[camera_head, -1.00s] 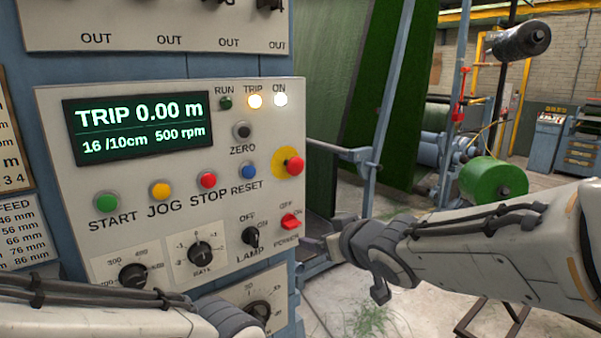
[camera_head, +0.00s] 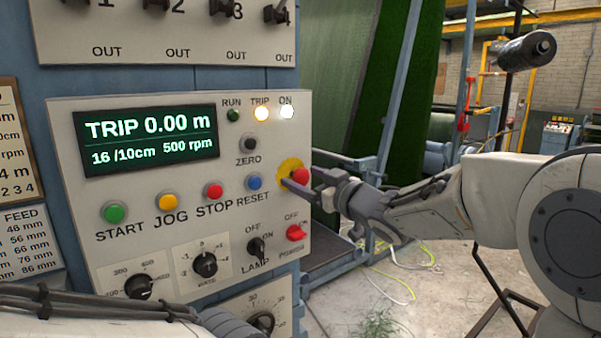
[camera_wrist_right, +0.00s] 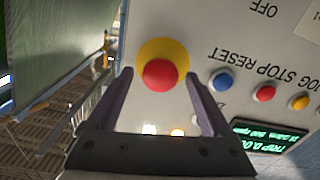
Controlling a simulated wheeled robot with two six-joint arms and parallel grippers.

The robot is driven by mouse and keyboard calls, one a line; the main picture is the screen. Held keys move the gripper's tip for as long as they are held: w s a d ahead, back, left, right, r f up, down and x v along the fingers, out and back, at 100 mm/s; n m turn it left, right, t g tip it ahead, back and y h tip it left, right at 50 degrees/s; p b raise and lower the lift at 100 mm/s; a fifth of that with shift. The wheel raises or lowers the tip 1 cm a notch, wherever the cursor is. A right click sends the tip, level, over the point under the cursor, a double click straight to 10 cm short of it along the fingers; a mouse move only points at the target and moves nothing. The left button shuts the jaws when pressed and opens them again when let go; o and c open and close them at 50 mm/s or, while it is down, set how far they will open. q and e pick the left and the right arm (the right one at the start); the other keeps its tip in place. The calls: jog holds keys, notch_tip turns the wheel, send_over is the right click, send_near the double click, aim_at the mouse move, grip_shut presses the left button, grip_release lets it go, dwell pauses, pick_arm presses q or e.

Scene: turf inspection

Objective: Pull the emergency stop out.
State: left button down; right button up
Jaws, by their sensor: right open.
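The emergency stop is a red mushroom button (camera_head: 301,176) on a yellow round plate (camera_head: 288,166) at the right edge of the control panel. In the right wrist view the red button (camera_wrist_right: 162,74) is ahead of the jaws, between the lines of the two fingers. My right gripper (camera_head: 303,181) is open at the button, its fingers partly overlapping it in the head view; in the wrist view it (camera_wrist_right: 160,90) holds nothing. Contact cannot be told. My left arm (camera_head: 110,318) crosses the lower left; its gripper is not visible.
The panel's display (camera_head: 150,140) reads TRIP 0.00 m, with TRIP and ON lamps lit. The blue RESET button (camera_head: 254,182) and red POWER switch (camera_head: 296,233) sit close to the emergency stop.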

pick_arm(q)
jog(key=shift+r, duration=0.25)
pick_arm(e)
jog(key=shift+x, duration=0.95)
grip_shut()
jog(key=shift+s+d, duration=0.25)
jog(key=shift+s, duration=0.1)
jog(key=shift+s+d, duration=0.25)
jog(key=shift+s, duration=0.2)
pick_arm(q)
jog(key=shift+s, duration=0.3)
pick_arm(e)
jog(key=shift+w+d, duration=0.1)
grip_release()
